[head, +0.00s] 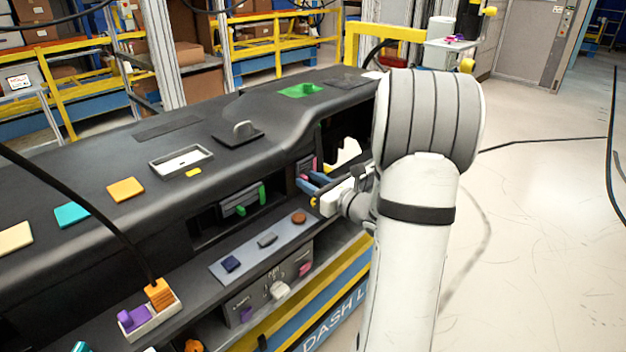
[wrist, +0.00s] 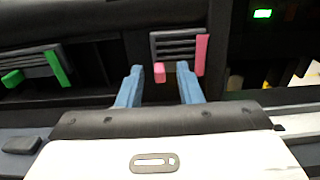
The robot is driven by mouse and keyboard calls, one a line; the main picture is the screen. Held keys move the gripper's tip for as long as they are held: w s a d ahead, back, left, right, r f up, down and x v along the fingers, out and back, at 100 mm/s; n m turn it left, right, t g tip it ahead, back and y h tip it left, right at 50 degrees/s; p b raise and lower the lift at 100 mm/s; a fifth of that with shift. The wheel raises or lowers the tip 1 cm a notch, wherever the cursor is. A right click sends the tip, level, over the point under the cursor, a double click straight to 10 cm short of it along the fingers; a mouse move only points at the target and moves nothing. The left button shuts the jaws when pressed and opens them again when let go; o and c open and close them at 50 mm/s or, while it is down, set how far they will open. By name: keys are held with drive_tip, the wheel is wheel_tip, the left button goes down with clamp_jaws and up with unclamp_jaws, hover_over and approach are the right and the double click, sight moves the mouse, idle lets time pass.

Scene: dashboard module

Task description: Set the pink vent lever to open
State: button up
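The pink vent (wrist: 176,47) is a dark louvred panel in the wrist view, above and just ahead of my gripper. A small pink tab (wrist: 159,73) juts out at its lower left, and a taller pink bar (wrist: 201,54) runs along its right side. I cannot tell for sure which is the lever or what its setting is. My gripper (wrist: 160,69) is open, with one blue finger on each side of the small tab; I see no clear contact. In the head view my gripper (head: 314,182) is at the dashboard front, partly covering the pink vent (head: 303,167).
A green vent (wrist: 42,67) with similar green parts lies to the left. A grey panel (head: 262,252) with several buttons and a lower panel with a pink knob (head: 305,269) sit below. An open recess with a white piece (head: 345,152) is to the right.

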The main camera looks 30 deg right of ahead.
clamp_jaws()
idle(0.4)
